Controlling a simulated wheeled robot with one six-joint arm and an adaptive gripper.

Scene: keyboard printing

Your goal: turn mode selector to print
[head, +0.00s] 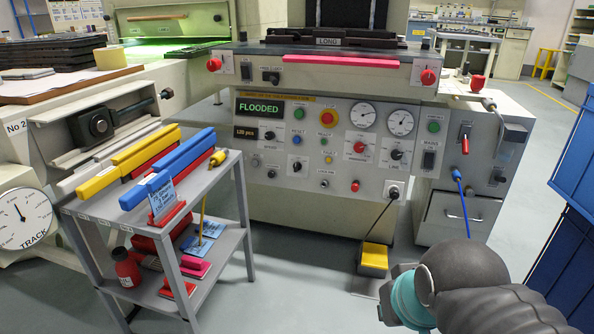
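The machine's control panel (335,187) faces me, with a lit display (259,107) reading FLOODED. Several small rotary knobs sit on it: a black knob (270,135) at the left, another black knob (297,166) lower down, a black knob (396,154) at the right, and a red knob (360,147) near the middle. Most of their labels are too small to read, so I cannot tell which one is the mode selector or where it points. My arm, dark grey and teal, shows at the lower right, apart from the panel. My gripper's fingers are not visible.
A grey cart (205,208) with yellow and blue bars stands at the left. A yellow foot pedal (374,256) lies on the floor before the panel. A drawer cabinet (454,218) adjoins the panel's right. Blue crates (570,240) stand at the far right. Some floor before the panel is clear.

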